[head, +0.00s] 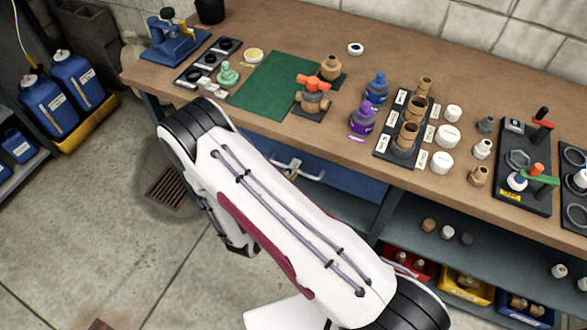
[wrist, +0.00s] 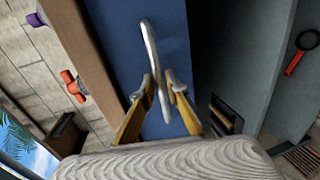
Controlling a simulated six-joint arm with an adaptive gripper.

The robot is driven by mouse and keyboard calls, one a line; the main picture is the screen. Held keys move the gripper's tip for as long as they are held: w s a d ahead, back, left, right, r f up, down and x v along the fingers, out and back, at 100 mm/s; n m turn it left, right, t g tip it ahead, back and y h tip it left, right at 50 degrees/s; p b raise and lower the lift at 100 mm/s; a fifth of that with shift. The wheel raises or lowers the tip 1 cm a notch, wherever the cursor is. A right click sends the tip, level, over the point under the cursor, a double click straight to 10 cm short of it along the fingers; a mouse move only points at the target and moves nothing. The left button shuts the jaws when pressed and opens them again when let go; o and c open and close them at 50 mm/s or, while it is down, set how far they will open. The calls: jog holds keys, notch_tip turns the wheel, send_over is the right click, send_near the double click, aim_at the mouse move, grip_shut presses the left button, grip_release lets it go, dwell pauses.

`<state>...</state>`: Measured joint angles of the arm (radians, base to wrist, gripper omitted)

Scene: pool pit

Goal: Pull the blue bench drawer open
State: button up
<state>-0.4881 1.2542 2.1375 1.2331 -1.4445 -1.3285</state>
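The blue bench drawer (head: 345,182) is under the worktop, its front close below the wooden edge, and looks shut. Its pale metal bar handle (head: 309,176) shows beside my arm in the head view. In the wrist view the blue drawer front (wrist: 112,45) fills the upper middle, with the handle (wrist: 149,35) running down from it. My gripper (wrist: 159,80) has its two yellow fingers on either side of the handle bar, the grey tips very close to it. I cannot tell whether both tips press on it. My arm hides part of the drawer in the head view.
The worktop (head: 240,45) carries bottles, pipe fittings, a green mat (head: 275,82) and racks. Below, to the right of the drawer, an open shelf (head: 480,245) holds small fittings and bins. Bare floor (head: 120,235) with a drain grate (head: 166,187) lies left of my arm.

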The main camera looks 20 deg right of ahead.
jog(key=shift+w+d, duration=0.1)
grip_shut()
dwell(0.3)
jog(key=f+v, duration=0.2)
jog(key=v, duration=0.9)
jog(key=f+v, duration=0.2)
jog(key=v, duration=0.9)
jog(key=shift+s+a+f, duration=0.4)
jog(key=shift+s+a, duration=0.15)
grip_release()
